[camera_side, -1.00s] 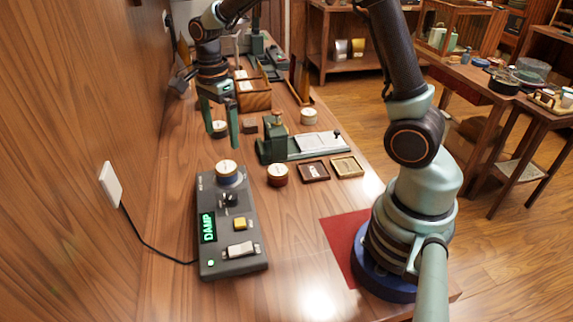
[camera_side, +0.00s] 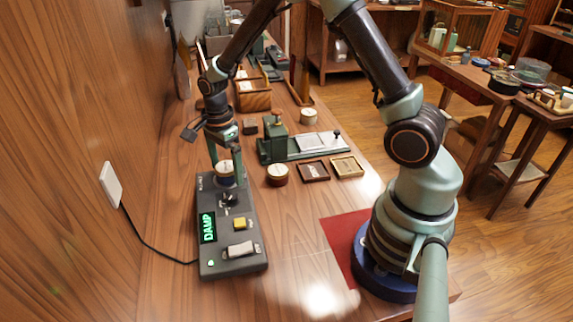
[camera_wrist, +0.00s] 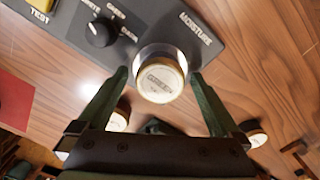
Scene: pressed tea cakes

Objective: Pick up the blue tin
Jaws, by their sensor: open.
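My gripper (camera_side: 226,166) is open over the meter, with one green finger on each side of the tin. In the wrist view my gripper's fingertips (camera_wrist: 159,74) flank the tin, with a visible gap on both sides. The tin's lower part is partly hidden by a finger in the side view.
A red tin (camera_side: 277,174) stands to the right of the meter, near a dark tray (camera_side: 314,171) and a lighter tray (camera_side: 347,167). A green press (camera_side: 276,140) stands behind. The wood table near the front is clear.

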